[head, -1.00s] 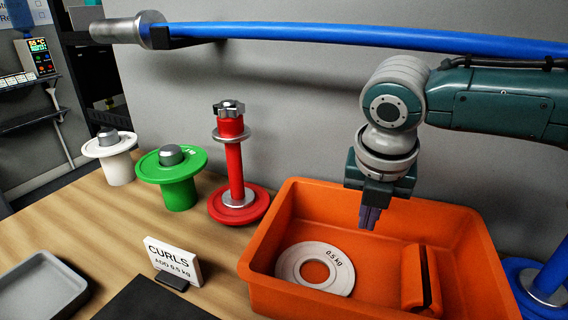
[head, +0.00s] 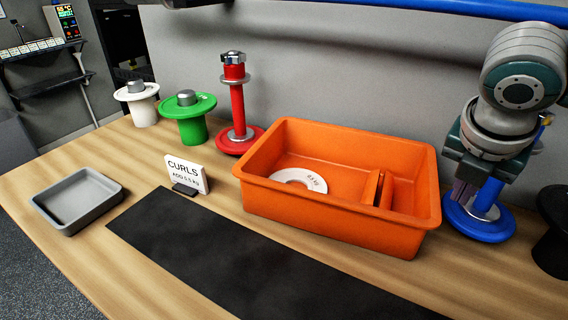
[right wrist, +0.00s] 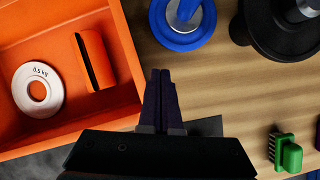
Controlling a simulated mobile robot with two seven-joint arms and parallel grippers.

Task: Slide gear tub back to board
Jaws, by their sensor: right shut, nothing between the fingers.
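The orange gear tub (head: 340,216) stands on the wooden bench, a little in front of the grey board (head: 330,80) behind it. A white 0.5 kg ring plate (head: 300,178) and an upright orange block (head: 378,188) are inside; both also show in the right wrist view, where the tub (right wrist: 118,45) is at left. My right gripper (head: 466,193) is shut and empty, just outside the tub's right side and in front of the blue stand. Its closed fingers (right wrist: 160,85) show beside the tub wall in the right wrist view. My left gripper is out of view.
The blue stand (head: 478,222) and a black one (head: 556,232) are right of the tub. Red (head: 239,138), green (head: 192,121) and white (head: 138,106) stands are left. A green brush (right wrist: 289,152) lies at right.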

